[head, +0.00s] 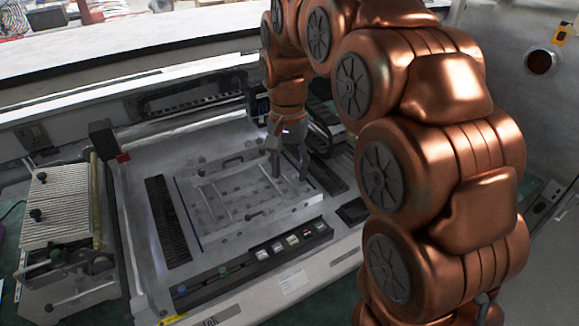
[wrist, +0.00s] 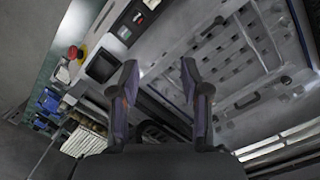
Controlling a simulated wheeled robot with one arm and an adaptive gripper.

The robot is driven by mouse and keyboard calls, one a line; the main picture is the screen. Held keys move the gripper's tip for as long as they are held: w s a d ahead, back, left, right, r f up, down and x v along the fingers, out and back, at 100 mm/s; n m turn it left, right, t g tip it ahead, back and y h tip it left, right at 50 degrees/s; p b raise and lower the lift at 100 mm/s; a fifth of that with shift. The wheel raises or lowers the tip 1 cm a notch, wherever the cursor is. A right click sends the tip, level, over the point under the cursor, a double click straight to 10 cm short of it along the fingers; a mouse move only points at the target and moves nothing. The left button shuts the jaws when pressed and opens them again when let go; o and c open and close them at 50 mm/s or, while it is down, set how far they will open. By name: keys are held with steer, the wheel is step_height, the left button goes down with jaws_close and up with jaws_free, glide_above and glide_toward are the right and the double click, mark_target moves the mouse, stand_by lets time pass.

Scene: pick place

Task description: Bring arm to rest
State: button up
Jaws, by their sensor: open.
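My gripper (head: 289,165) hangs at the end of my copper-coloured arm in the head view. It points down over the right part of a grey machine bed (head: 140,215) and a raised pale plate (head: 215,225). In the wrist view my gripper (wrist: 158,80) has its two fingers spread apart with nothing between them. The plate, with rows of slots, also shows at the upper right of the wrist view (wrist: 215,70). I cannot tell the exact gap between the fingertips and the plate.
A ribbed unit with dark knobs (head: 60,205) stands at the left. A button row (head: 290,240) runs along the bed's front. A raised rail (head: 190,98) lies behind.

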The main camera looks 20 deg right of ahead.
steer(key=shift+s, duration=0.1)
steer(key=s+f+n, duration=0.3)
steer(key=s, duration=1)
steer(key=s+f+n, duration=0.3)
steer(key=s+f, duration=0.1)
steer(key=s, duration=1)
steer(key=shift+d+g, duration=0.3)
steer(key=shift+d, duration=0.05)
